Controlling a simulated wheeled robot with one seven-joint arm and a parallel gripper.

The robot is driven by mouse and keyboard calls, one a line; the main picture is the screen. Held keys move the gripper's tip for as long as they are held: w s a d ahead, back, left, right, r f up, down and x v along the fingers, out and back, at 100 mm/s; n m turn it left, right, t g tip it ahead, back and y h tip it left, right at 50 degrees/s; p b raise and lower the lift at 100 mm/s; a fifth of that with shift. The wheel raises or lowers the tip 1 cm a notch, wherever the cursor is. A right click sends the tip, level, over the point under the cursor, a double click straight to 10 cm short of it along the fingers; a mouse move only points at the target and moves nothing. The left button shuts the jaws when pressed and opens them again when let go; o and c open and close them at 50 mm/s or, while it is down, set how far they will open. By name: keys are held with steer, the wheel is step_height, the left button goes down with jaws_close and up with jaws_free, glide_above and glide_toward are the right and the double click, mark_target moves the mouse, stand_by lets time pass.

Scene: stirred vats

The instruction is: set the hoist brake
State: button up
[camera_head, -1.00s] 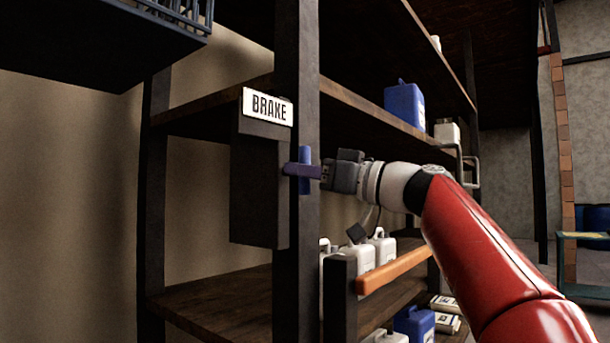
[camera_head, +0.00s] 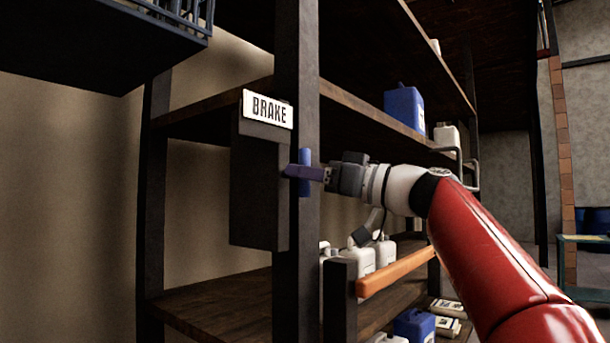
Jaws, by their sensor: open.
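A dark box (camera_head: 258,195) hangs at the shelf's front post, under a white sign reading BRAKE (camera_head: 267,108). A short upright blue bar (camera_head: 305,187) shows at the post, right of the box. A purple horizontal piece (camera_head: 300,172) crosses in front of it and reaches toward the box. My gripper (camera_head: 322,175) is at the right end of this purple piece, its jaws open. I cannot tell whether the purple piece is a lever between the jaws or part of my fingers, nor whether anything touches.
The dark shelf post (camera_head: 297,60) stands close to my gripper. An orange bar (camera_head: 395,273) on a short dark post (camera_head: 340,300) lies below my arm. Shelves behind hold a blue jug (camera_head: 404,108), white jugs (camera_head: 385,252) and another blue container (camera_head: 414,325).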

steer(key=b+v, duration=0.1)
steer(key=v, duration=0.6)
steer(key=shift+b, duration=0.4)
steer(key=shift+f, duration=0.1)
step_height(320, 180, down, 10)
steer(key=s+a+m+h+p, duration=0.1)
steer(key=s+a+m+h, duration=0.15)
steer(key=m+h, duration=0.3)
steer(key=s+d+f+m+g+h+p, duration=0.1)
steer(key=s+d+f+m+h, duration=0.1)
steer(key=s+f, duration=0.5)
steer(key=s+d+f+m+g+h+p, duration=0.1)
steer(key=s+d+f+h, duration=0.4)
steer(key=f, duration=1.2)
steer(key=s+d+f+m+g+h+p, duration=0.1)
steer(key=s+d+f+m+h, duration=0.2)
steer(key=s+f, duration=0.5)
step_height(320, 180, down, 5)
steer(key=shift+s+d+r+m+g+h, duration=0.1)
steer(key=shift+s+d+m+g+h, duration=0.3)
steer(key=shift+h, duration=0.85)
